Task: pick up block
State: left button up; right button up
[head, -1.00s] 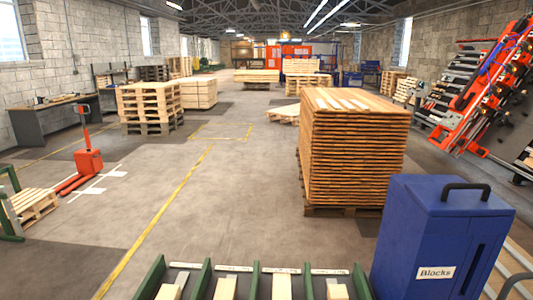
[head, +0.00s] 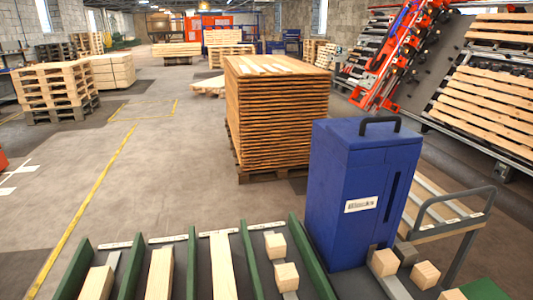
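Two pale wooden blocks lie in the lane left of the blue box: one farther back (head: 275,245) and one nearer (head: 286,277). More blocks lie at the box's right foot: a wooden one beside it (head: 384,262), another to the right (head: 425,274), and a darker grey-brown one (head: 405,253) behind them. Part of another block (head: 452,295) shows at the bottom edge. The tall blue box (head: 352,180) has a black handle, a dark slot and a white label, blurred now; it read "Blocks" earlier. Neither of my grippers is in view.
Green dividers (head: 180,262) separate lanes holding long wooden pieces (head: 222,262). A grey tubular rail (head: 455,205) stands right of the box. A tall stack of wooden boards (head: 278,120) stands behind. Open floor (head: 170,170) lies to the left.

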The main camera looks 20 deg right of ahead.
aim_at(384, 262)
jog(key=z, duration=1.4)
